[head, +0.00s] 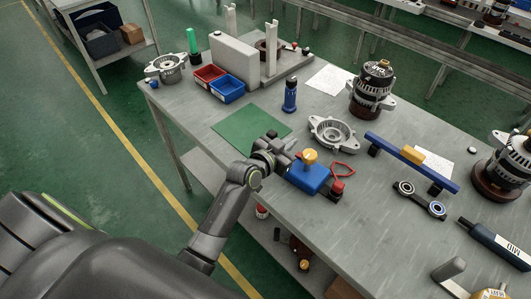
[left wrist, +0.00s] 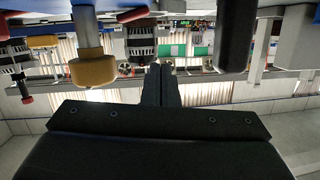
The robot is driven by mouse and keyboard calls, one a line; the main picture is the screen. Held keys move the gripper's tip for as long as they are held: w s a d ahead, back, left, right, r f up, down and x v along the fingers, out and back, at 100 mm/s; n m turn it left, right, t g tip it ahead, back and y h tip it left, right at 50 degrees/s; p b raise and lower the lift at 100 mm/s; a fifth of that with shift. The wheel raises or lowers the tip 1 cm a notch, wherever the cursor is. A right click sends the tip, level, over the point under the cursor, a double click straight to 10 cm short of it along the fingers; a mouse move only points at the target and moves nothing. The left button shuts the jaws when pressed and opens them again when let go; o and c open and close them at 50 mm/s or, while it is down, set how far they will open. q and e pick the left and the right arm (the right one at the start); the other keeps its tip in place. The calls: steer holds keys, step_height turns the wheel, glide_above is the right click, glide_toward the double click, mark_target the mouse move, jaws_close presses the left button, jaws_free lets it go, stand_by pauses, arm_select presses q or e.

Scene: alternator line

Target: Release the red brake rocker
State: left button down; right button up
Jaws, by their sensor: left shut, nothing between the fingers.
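A blue box (head: 308,178) with a yellow knob (head: 310,156) on top sits near the front edge of the workbench. A small red part (head: 337,187) is at its right end, with a red loop (head: 343,169) just behind. I cannot tell which of these is the brake rocker. My left gripper (head: 291,146) is shut and empty, just left of the yellow knob. In the left wrist view the closed fingers (left wrist: 160,84) point ahead, with the yellow knob (left wrist: 93,71) to their left and a red tip (left wrist: 27,99) farther left. My right gripper is not in view.
A green mat (head: 250,128) lies left of the gripper. A metal housing ring (head: 332,133) and a blue cylinder (head: 290,96) stand behind. A blue bar (head: 388,154) and black link (head: 420,201) lie to the right. Red and blue bins (head: 227,89) are farther back.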

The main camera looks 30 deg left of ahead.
arm_select(q)
steer(key=b+v, duration=0.2)
steer(key=v, duration=0.7)
steer(key=shift+s+a+f, duration=0.2)
steer(key=shift+a, duration=0.25)
